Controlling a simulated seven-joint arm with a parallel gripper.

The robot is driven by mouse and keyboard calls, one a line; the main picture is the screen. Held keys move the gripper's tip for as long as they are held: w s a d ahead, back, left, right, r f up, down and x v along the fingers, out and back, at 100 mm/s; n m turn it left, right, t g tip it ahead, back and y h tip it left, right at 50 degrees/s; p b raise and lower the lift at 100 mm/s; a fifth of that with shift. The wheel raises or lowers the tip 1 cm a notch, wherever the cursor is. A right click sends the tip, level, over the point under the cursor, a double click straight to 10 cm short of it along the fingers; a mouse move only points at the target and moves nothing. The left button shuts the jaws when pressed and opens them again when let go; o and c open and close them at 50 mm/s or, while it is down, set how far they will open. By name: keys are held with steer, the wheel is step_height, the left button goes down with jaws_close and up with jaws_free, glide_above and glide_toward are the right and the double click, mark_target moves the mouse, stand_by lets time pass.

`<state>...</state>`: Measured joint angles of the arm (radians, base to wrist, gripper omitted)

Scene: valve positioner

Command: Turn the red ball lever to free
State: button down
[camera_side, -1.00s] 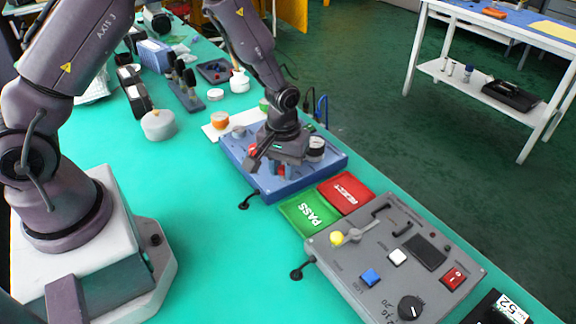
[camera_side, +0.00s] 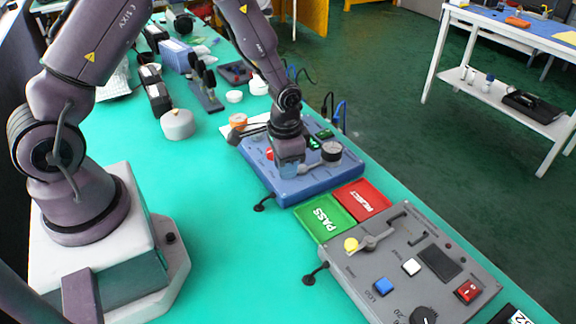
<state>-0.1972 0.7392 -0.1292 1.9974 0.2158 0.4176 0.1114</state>
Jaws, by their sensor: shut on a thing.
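The blue valve positioner box (camera_side: 262,177) stands on the green bench near the middle of the side view. My gripper (camera_side: 291,168) points down over the front half of the box and is shut. The lever's red ball is hidden at the fingers, so its exact angle cannot be read. A small red part (camera_side: 271,153) shows just left of my gripper on the box top. A round dark-and-pale part (camera_side: 331,151) stands to the right of my gripper.
A green PASS tray (camera_side: 324,219) and a red REJECT tray (camera_side: 362,199) lie in front of the box. A grey control panel (camera_side: 400,262) with a yellow ball lever (camera_side: 351,245) is nearer.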

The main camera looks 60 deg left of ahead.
steer(key=shift+a+m, duration=0.15)
steer(key=shift+m, duration=0.25)
steer(key=c, duration=1)
jaws_free()
steer(key=shift+o, duration=0.2)
step_height(320, 180, up, 13)
steer(key=s+d+r+n+t, duration=0.3)
steer(key=s+r+t, duration=0.2)
steer(key=s+r, duration=1.1)
steer(key=shift+s+d+t, duration=0.25)
steer(key=shift+s+t, duration=0.05)
steer(key=shift+s, duration=0.15)
